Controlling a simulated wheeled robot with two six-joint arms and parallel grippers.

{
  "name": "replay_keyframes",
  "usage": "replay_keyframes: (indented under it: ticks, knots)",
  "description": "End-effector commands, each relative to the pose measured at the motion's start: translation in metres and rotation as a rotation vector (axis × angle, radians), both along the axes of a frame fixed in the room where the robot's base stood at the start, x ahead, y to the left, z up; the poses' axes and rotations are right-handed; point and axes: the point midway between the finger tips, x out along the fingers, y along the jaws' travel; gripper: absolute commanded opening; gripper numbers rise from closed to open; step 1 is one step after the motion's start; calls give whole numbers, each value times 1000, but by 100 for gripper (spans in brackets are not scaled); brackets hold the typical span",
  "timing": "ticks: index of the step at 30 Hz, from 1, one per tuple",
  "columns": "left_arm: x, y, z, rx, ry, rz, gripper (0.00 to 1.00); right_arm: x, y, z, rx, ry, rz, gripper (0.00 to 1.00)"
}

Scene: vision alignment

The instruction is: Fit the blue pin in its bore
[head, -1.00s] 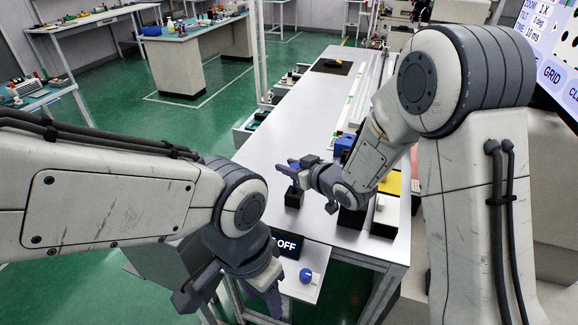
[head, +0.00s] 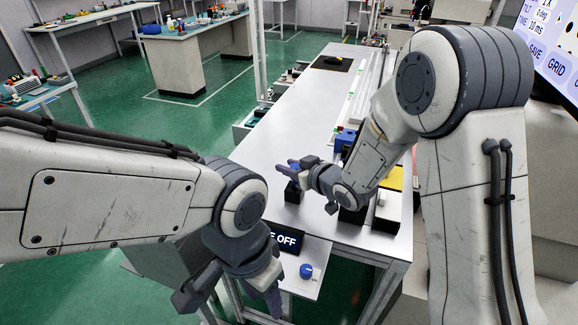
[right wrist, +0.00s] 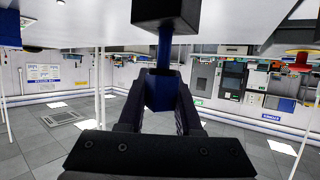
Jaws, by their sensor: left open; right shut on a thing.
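My right gripper (head: 293,167) is over the white bench, shut on the blue pin. In the right wrist view, which looks upside down, the fingers (right wrist: 160,100) hold the thick blue head of the pin (right wrist: 162,92). Its thinner blue shaft reaches to a black block (right wrist: 165,12) on the bench. The shaft overlaps the block's face, and I cannot tell whether its tip is inside a bore. The black block shows just below the gripper in the head view (head: 293,191). My left gripper (head: 230,300) is open and empty, low in front of the bench.
A yellow-topped block (head: 394,178) and a white block (head: 388,207) stand right of my right gripper. A small display reading OFF (head: 288,240) and a blue knob (head: 306,271) are at the bench's near end. The bench's middle (head: 300,120) is clear.

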Motion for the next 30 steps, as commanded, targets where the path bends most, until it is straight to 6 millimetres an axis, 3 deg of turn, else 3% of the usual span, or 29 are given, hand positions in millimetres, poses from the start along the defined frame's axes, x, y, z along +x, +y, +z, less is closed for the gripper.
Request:
replay_keyframes:
  ticks: [30]
  knots:
    - [0,0,-24,0,0,0,50,0,0,-27,1,-1,0,0]
